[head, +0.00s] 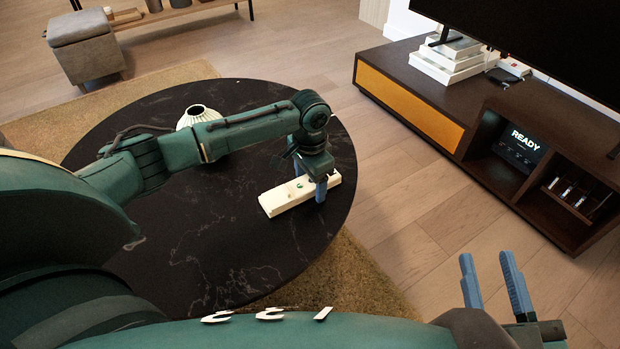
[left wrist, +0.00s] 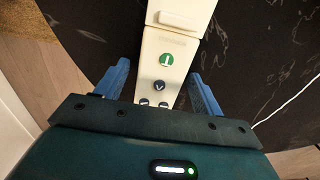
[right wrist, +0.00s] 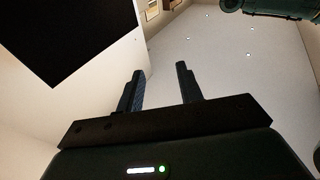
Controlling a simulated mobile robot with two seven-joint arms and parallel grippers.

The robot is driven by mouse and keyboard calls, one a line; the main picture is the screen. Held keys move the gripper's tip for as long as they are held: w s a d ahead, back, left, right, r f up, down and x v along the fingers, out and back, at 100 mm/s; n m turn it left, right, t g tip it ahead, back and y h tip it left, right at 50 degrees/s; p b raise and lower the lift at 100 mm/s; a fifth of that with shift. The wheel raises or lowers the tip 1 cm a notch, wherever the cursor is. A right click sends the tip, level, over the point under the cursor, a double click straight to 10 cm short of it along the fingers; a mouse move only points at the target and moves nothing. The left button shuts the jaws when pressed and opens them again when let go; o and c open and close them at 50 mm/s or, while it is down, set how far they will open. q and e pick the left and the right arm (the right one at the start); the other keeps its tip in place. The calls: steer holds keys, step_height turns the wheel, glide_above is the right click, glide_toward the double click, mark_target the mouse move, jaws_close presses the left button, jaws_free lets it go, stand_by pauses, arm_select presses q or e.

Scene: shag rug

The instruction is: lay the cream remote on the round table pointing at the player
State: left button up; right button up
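The cream remote (head: 284,199) lies on the dark round table (head: 215,245) near its right edge. Its long axis runs from lower left to upper right in the head view. The left wrist view shows the remote (left wrist: 172,45) with a green button and several dark ones. My left gripper (head: 310,182) is lowered over the remote, its open fingers on either side; contact is unclear. The player (head: 520,150), its screen reading READY, sits in the TV cabinet at right. My right gripper (head: 487,258) is open and empty, away from the table.
A white ribbed vase (head: 198,116) stands on the table behind my left arm. A thin white cable or line (left wrist: 290,98) crosses at right in the left wrist view. The cabinet (head: 408,75) holds stacked books (head: 446,60). Bare floor separates table and cabinet.

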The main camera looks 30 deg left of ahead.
mark_target(310, 180)
arm_select(q)
step_height(310, 180, up, 6)
steer(key=p, duration=0.2)
steer(key=shift+p, duration=0.3)
step_height(310, 180, up, 6)
steer(key=p, duration=0.2)
steer(key=shift+r, duration=0.2)
arm_select(e)
steer(key=shift+s+d+n+g+h, duration=0.25)
steer(key=shift+d+n+g+h, duration=0.05)
steer(key=shift+d+n, duration=0.2)
steer(key=shift+r, duration=0.1)
